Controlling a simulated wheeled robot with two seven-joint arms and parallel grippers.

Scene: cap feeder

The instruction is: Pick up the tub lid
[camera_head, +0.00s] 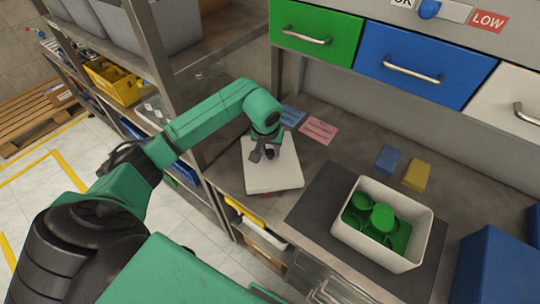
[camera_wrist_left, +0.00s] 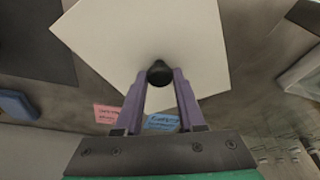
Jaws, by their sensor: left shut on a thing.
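The tub lid (camera_head: 273,172) is a flat, off-white square at the left end of the workbench. It has a small dark knob, which shows in the left wrist view (camera_wrist_left: 159,73) in the middle of the lid's near part. My left gripper (camera_head: 266,153) is over the lid, its purple fingers shut on the knob. The lid fills the upper middle of the left wrist view (camera_wrist_left: 150,35). I cannot tell whether the lid touches the bench. The open white tub (camera_head: 411,262) stands to the right with several green caps (camera_head: 382,216) in it. My right gripper is not in view.
The tub stands on a dark mat (camera_head: 318,205). A pink note (camera_head: 319,130) and a blue note (camera_head: 291,116) lie behind the lid. Blue (camera_head: 388,157) and yellow (camera_head: 417,175) blocks lie behind the tub. Drawers hang above the bench; a shelf post (camera_head: 157,55) stands at left.

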